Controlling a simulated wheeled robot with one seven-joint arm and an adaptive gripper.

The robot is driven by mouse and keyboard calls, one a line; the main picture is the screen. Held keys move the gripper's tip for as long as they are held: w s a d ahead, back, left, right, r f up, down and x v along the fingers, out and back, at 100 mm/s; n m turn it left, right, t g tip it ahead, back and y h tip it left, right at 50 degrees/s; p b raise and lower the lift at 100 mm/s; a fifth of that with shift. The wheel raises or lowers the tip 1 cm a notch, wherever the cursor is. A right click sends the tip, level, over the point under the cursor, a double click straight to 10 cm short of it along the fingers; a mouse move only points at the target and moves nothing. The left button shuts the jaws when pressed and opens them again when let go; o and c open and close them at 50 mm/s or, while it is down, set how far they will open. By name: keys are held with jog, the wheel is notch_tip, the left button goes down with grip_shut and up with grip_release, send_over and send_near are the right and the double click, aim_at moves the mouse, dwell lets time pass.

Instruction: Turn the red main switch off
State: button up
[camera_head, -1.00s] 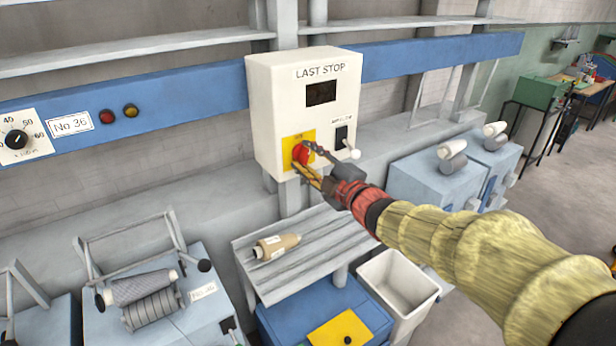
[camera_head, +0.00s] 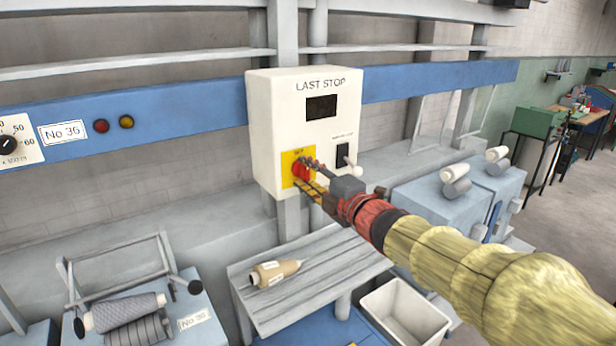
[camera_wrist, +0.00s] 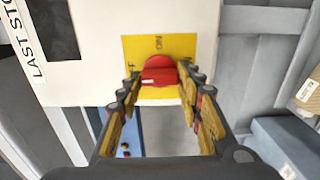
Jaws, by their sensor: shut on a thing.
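The red main switch (camera_head: 297,170) sits on a yellow plate (camera_head: 287,158) at the lower left of the white LAST STOP box (camera_head: 276,112). In the wrist view the red knob (camera_wrist: 160,69) shows between my fingers, its grip bar lying across the picture, which is upright on the box. An ON mark stands above it in that view, and part of an OFF mark shows at the left. My gripper (camera_wrist: 161,84) is shut on the knob, with a finger on each end of the bar. The fingers hide part of the plate.
A black switch with a white-tipped lever (camera_head: 352,169) is right of the red switch, close to my gripper. Below are a grey slatted table (camera_head: 330,272) with a tan bobbin (camera_head: 274,273), and a white bin (camera_head: 405,312).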

jog(key=shift+f, duration=0.1)
jog(key=o, duration=1.2)
jog(key=shift+c, duration=0.2)
jog(key=shift+s, duration=0.1)
jog(key=v, duration=1.1)
jog(key=shift+s+d, duration=0.25)
jog(key=shift+s, duration=0.05)
